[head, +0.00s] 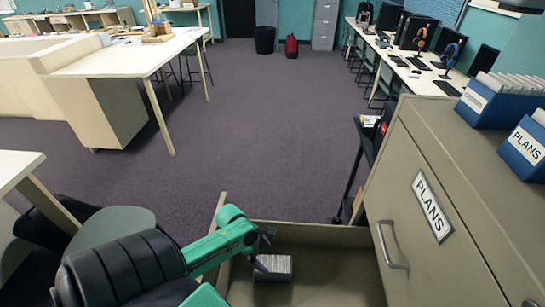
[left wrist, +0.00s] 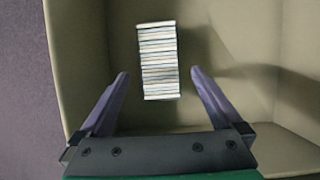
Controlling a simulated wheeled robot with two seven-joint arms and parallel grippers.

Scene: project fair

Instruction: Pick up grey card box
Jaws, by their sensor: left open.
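The grey card box (head: 274,268), packed with a row of pale cards, sits on the floor of an open drawer (head: 335,270). In the left wrist view the card box (left wrist: 158,60) shows from above, its row of cards running up the picture. My left gripper (head: 264,251) is over the drawer. Its open fingers (left wrist: 160,74) show on either side of the near part of the box, with a visible gap on each side. I cannot tell how far above the box they are. My right gripper is not in view.
The drawer walls (left wrist: 60,60) enclose the box, with bare drawer floor to its right. The beige cabinet (head: 440,200) labelled PLANS stands at right, with blue card boxes (head: 527,150) on top. A white table (head: 130,57) stands at far left. Carpet (head: 260,120) beyond is clear.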

